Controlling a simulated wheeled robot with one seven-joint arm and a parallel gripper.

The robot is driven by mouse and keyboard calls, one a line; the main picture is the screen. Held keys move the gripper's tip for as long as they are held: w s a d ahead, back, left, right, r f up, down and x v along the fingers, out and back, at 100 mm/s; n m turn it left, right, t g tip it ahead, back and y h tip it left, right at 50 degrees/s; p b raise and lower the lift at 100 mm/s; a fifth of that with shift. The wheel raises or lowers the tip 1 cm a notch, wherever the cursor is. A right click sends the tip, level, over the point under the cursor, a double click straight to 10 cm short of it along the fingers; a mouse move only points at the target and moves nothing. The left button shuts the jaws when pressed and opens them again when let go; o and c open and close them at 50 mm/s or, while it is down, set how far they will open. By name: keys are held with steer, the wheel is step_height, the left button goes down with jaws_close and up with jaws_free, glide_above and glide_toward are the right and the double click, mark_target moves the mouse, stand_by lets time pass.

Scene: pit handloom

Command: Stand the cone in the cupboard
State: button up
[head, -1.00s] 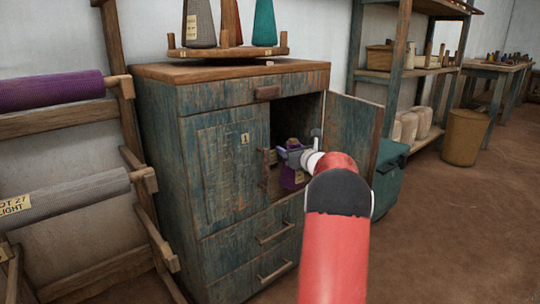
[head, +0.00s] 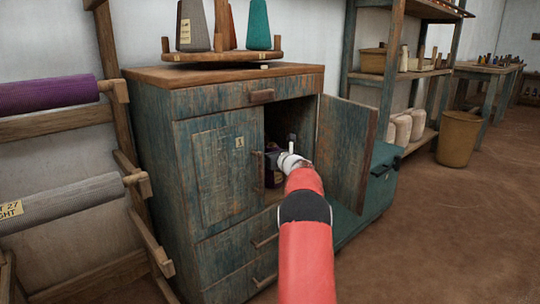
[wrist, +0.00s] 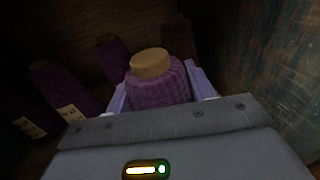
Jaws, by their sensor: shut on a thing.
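The purple cone (wrist: 160,85) with a tan top is between the pale fingers of my gripper (wrist: 158,93) in the wrist view. My gripper is shut on it. In the head view my gripper (head: 275,157) is inside the right-hand opening of the blue worn cupboard (head: 210,170), and only a small dark purple part of the cone shows below it. The cupboard's right door (head: 345,150) stands open. Whether the cone's base touches the cupboard floor is hidden.
Several other purple cones (wrist: 55,85) stand inside the cupboard, left of and behind the held one. A cupboard wall (wrist: 275,60) is close on the right. A round rack with cones (head: 222,56) stands on top. A teal chest (head: 380,185) is beyond the open door.

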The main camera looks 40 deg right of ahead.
steer(key=o, duration=1.4)
steer(key=shift+o, duration=0.2)
steer(key=s+a, duration=0.1)
steer(key=s, duration=1.1)
steer(key=shift+a+r+b, duration=0.2)
steer(key=shift+r+b, duration=0.1)
steer(key=shift+b, duration=0.1)
